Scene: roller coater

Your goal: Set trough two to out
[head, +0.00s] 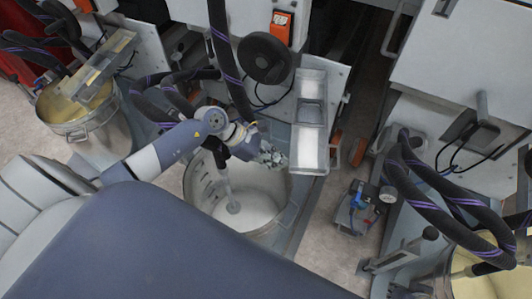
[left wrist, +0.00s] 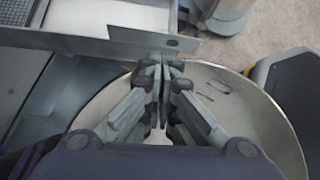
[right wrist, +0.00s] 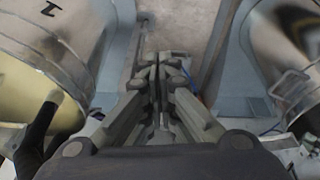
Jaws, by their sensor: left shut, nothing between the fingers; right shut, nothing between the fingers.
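A grey metal trough (head: 309,155) with a raised rim hangs beside the middle bucket (head: 290,205), just past the bucket's right rim. No number is readable on it, so I cannot tell whether it is trough two. My left gripper (head: 274,157) is shut and empty above the bucket, close to the trough's left side. In the left wrist view its fingertips (left wrist: 165,68) are close to the trough's wall (left wrist: 130,42); I cannot tell if they touch. My right gripper (right wrist: 160,62) shows only in its own wrist view, shut and empty between two buckets.
Another trough (head: 105,65) lies over the left bucket (head: 85,130). A black handwheel (head: 265,57) and dark hoses (head: 228,70) are above the middle bucket. A yellow-filled bucket (head: 485,282) is at lower right. A small pump unit (head: 360,207) stands on the floor.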

